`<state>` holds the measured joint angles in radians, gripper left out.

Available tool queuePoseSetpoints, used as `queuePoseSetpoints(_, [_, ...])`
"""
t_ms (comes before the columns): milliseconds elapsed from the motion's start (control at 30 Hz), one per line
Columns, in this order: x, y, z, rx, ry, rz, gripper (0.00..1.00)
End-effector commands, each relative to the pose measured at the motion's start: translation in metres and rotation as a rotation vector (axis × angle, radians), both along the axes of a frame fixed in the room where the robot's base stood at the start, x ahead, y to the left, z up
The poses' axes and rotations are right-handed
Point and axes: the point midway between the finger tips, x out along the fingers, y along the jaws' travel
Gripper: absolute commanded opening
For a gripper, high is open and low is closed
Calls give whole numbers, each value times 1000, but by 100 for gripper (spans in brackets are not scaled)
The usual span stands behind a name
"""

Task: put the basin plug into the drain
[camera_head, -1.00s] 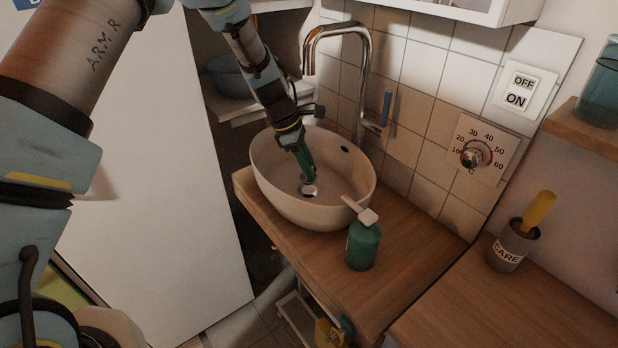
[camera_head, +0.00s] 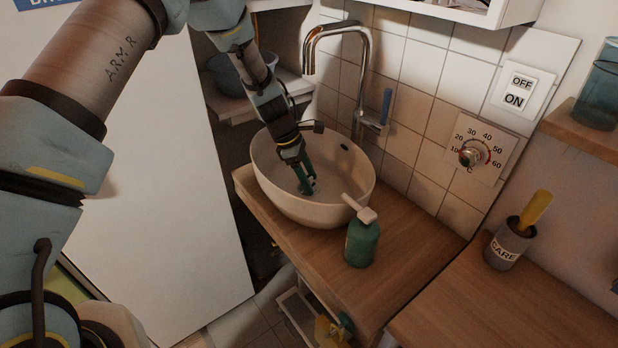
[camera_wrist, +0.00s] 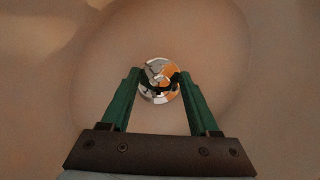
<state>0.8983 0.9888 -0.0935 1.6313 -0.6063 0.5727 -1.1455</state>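My gripper (camera_wrist: 160,80) reaches down into the white basin (camera_head: 275,192). It also shows in the head view (camera_head: 307,187), with its green fingers low near the basin floor. In the wrist view the two fingers stand apart, and a shiny round metal disc (camera_wrist: 160,68) shows at and just beyond their dark tips. A dark curved shape crosses the disc between the tips. I cannot tell whether the disc is the plug or the drain, or whether the fingers press on it. In the head view the fingers hide the drain area.
A chrome tap (camera_head: 340,28) arches over the basin's back. A green soap bottle (camera_head: 362,244) stands close to the basin's front right. The wooden counter (camera_head: 408,246) is free right of it. A dark CARE cup (camera_head: 510,247) stands farther right. A white panel (camera_head: 150,190) rises on the left.

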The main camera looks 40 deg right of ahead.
Motion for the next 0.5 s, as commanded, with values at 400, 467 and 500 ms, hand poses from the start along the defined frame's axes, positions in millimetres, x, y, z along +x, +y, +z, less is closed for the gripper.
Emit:
queuePoseSetpoints(400, [5, 3, 15, -3, -3, 1, 61])
queuePoseSetpoints(467, [8, 6, 24, -3, -3, 1, 61])
queuePoseSetpoints(500, [11, 7, 31, -3, -4, 1, 61])
